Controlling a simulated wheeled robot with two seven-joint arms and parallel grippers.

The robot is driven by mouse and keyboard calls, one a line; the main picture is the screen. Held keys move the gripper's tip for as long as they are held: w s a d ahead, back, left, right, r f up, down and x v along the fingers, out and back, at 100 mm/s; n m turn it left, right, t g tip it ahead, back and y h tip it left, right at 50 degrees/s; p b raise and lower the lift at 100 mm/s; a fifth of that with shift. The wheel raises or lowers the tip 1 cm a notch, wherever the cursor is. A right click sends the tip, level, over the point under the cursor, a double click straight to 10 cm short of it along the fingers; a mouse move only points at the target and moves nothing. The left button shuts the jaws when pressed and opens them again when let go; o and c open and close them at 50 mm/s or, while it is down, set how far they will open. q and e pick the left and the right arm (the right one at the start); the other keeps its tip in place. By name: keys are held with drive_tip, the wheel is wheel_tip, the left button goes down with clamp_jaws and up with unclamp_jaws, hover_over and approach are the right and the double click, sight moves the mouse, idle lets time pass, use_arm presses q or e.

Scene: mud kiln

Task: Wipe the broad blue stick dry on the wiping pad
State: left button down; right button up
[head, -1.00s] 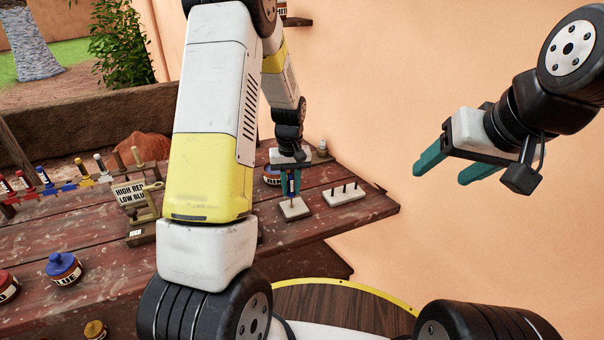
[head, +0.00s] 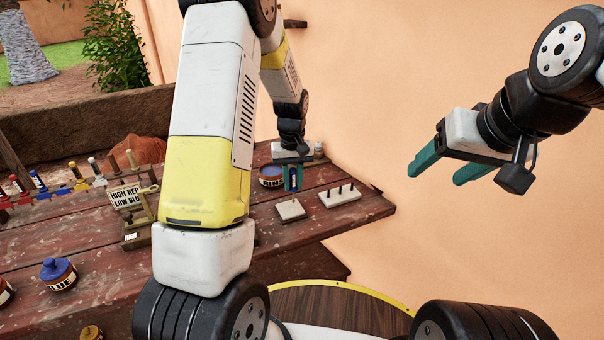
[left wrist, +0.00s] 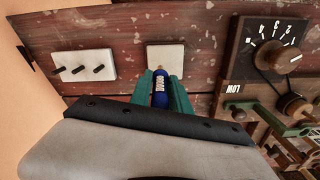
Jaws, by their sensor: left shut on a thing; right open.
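The blue stick (left wrist: 160,88) has a white-lettered band and is held between the teal fingers of my left gripper (left wrist: 163,84), which is shut on it. In the head view the stick (head: 293,184) and left gripper (head: 293,178) are over the far part of a pale square pad (head: 290,211), apparently the wiping pad. The pad also shows in the left wrist view (left wrist: 165,57), just beyond the stick's tip. I cannot tell whether the tip touches it. My right gripper (head: 438,177) is open and empty in front of the wall, away from the table.
A pale block with three dark pegs (head: 340,195) stands right of the pad. A rack of coloured sticks (head: 40,183), a sign (head: 126,195) and a blue-lidded jar (head: 58,273) are on the left. The table's right edge is close.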

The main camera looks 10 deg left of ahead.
sight(293, 168)
use_arm(q)
drive_tip(key=shift+r, duration=2.5)
